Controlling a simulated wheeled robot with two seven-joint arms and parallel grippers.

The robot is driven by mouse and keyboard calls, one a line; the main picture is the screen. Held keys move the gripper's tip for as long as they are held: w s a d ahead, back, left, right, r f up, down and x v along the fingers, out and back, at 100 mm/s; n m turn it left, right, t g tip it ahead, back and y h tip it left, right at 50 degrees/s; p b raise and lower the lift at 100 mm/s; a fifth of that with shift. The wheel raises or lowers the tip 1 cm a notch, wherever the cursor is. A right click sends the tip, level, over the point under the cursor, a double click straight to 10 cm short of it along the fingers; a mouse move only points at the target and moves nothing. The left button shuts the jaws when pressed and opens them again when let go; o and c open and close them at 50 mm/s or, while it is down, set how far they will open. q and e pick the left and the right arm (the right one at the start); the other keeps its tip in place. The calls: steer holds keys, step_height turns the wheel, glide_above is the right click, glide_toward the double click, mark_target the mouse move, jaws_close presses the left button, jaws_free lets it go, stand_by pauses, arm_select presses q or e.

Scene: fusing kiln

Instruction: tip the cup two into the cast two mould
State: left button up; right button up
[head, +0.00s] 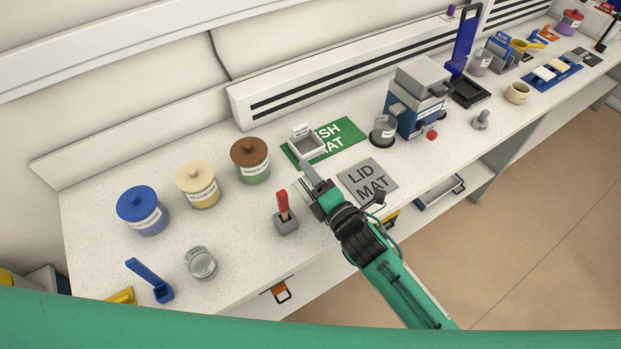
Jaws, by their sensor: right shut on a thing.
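My right gripper (309,181) reaches in from the lower right and is shut on a clear, see-through cup (299,191). The cup shows only faintly beside the fingers, so its tilt and contents cannot be told. A small grey open mould (307,146) with a white label sits on the green mat (345,130), just beyond the gripper's fingers. The held cup is on the near side of the mould. Another clear glass cup (200,263) stands on the counter at the front left. My left gripper is not in view.
Brown-lidded (250,160), cream (197,184) and blue (142,210) jars stand to the left. A red-handled tool stands in a grey block (286,222) near the gripper. The grey lid mat (368,181) is bare. A blue-grey kiln (416,97) stands to the right.

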steer(key=shift+d+f+m, duration=0.1)
steer(key=shift+f+m, duration=0.2)
steer(key=shift+m, duration=0.4)
steer(key=shift+w+d+r+m, duration=0.15)
steer(key=shift+w+m, duration=0.05)
steer(key=shift+m, duration=0.6)
steer(key=m, duration=0.1)
steer(key=m+p, duration=0.1)
steer(key=m, duration=0.1)
steer(key=shift+w+d+f, duration=0.2)
steer(key=shift+d+f, duration=0.05)
steer(key=shift+d, duration=0.05)
steer(key=m, duration=0.1)
steer(key=m+p, duration=0.1)
steer(key=d+m, duration=0.1)
steer(key=m, duration=0.1)
steer(key=shift+w+f, duration=0.2)
steer(key=shift+w, duration=0.15)
steer(key=shift+a, duration=0.1)
